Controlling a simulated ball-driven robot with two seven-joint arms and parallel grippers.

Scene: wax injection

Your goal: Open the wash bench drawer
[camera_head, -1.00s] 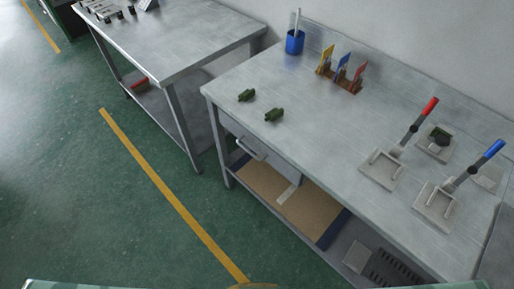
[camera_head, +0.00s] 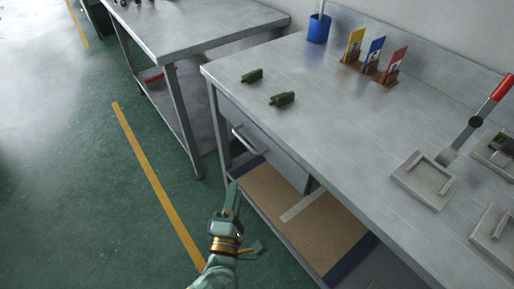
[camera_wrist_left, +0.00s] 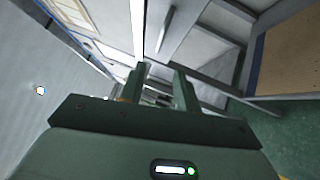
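The wash bench (camera_head: 330,100) is a grey metal table on the right in the head view. Its drawer (camera_head: 285,150) sits under the top at the left end and looks shut, with a bar handle (camera_head: 250,140) on its front. In the wrist view the handle (camera_wrist_left: 174,30) shows as a grey bar beyond the fingers. My left gripper (camera_head: 243,215) is below and in front of the handle, apart from it. The wrist view shows its two fingers (camera_wrist_left: 162,88) spread with nothing held between them. My right gripper is not in view.
Two green parts (camera_head: 267,88) lie on the bench top, with a blue cup (camera_head: 319,28), coloured cards (camera_head: 374,55) and a red-handled press (camera_head: 425,178) behind and to the right. A brown board (camera_head: 275,195) lies on the lower shelf. Open floor (camera_head: 80,200) is at left.

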